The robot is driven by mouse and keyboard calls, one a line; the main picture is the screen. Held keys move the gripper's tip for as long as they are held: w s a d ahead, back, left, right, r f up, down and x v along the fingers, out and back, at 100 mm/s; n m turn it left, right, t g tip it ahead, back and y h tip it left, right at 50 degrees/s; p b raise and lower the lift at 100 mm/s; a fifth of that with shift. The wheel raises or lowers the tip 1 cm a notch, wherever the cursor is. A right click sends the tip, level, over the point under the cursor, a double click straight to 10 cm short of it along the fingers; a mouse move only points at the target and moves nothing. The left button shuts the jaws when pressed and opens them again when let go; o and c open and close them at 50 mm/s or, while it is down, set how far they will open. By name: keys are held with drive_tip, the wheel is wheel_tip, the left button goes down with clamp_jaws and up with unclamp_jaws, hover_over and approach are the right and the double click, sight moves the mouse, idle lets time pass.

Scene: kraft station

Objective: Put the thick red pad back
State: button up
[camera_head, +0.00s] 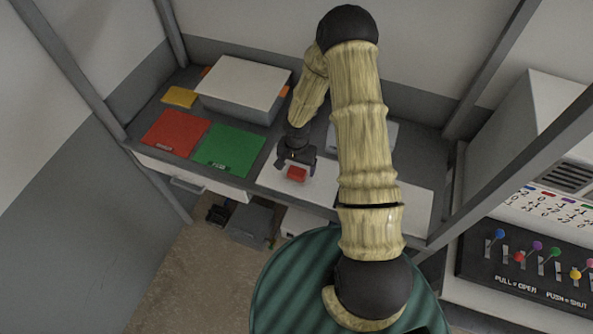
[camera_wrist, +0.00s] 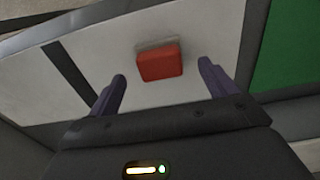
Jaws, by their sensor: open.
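The thick red pad (camera_head: 296,174) lies on a white panel (camera_head: 270,180) of the counter. In the wrist view the red pad (camera_wrist: 160,63) shows as a small red block with a grey strip along its far side. My gripper (camera_head: 297,161) is over the pad in the head view. In the wrist view my gripper (camera_wrist: 162,82) is open, with one dark finger on each side and the pad between and beyond the fingertips. The pad does not appear to touch either finger. A red mat (camera_head: 174,133) and a green mat (camera_head: 229,150) lie to the left.
A white-topped box (camera_head: 243,84) and a yellow block (camera_head: 179,96) stand at the back left. A light-coloured box (camera_head: 372,137) is partly hidden behind my arm. Frame posts flank the counter. A panel with coloured levers (camera_head: 530,262) is at the right.

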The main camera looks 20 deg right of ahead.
sight(297, 171)
drive_tip(key=shift+r+b, duration=0.35)
drive_tip(key=shift+r, duration=1.6)
